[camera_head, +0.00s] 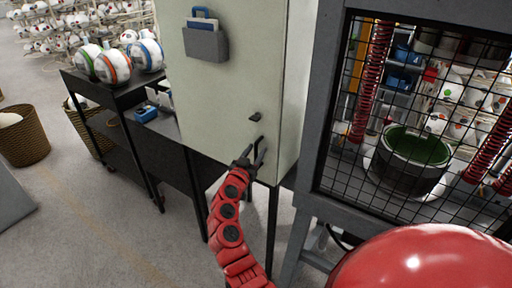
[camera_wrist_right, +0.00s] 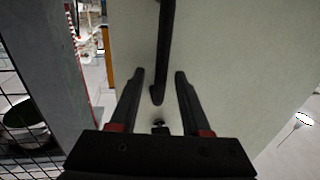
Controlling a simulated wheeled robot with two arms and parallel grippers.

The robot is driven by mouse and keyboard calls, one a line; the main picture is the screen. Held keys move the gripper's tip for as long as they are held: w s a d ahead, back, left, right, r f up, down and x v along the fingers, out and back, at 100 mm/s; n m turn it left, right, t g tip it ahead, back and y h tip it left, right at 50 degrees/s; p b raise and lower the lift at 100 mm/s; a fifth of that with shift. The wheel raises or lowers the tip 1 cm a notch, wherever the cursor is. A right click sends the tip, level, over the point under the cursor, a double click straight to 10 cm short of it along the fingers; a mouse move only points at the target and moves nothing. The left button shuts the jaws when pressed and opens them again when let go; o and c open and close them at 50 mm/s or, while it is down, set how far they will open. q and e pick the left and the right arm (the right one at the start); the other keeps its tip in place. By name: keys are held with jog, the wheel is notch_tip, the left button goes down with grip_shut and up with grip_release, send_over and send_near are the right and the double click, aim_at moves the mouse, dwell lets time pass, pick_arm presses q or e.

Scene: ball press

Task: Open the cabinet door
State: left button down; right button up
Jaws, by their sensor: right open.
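The pale green cabinet (camera_head: 225,85) stands in the middle of the head view, and its front door looks shut. My right gripper (camera_head: 250,158) is at the handle, open. In the right wrist view the handle (camera_wrist_right: 165,50) runs down from the top, and its end lies between the two open fingers (camera_wrist_right: 161,75). I cannot tell whether the fingers touch it. My left gripper is not in view.
A grey-framed mesh cage (camera_head: 320,120) with red springs and a dark round tub (camera_head: 410,160) stands close on the right. A black shelf (camera_head: 110,95) with balls stands left of the cabinet. Wicker baskets (camera_head: 25,140) are farther left. The floor (camera_head: 110,220) in front is clear.

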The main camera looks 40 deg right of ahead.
jog(key=shift+w+d, duration=0.15)
jog(key=shift+d, duration=0.15)
grip_shut()
dwell(1.3)
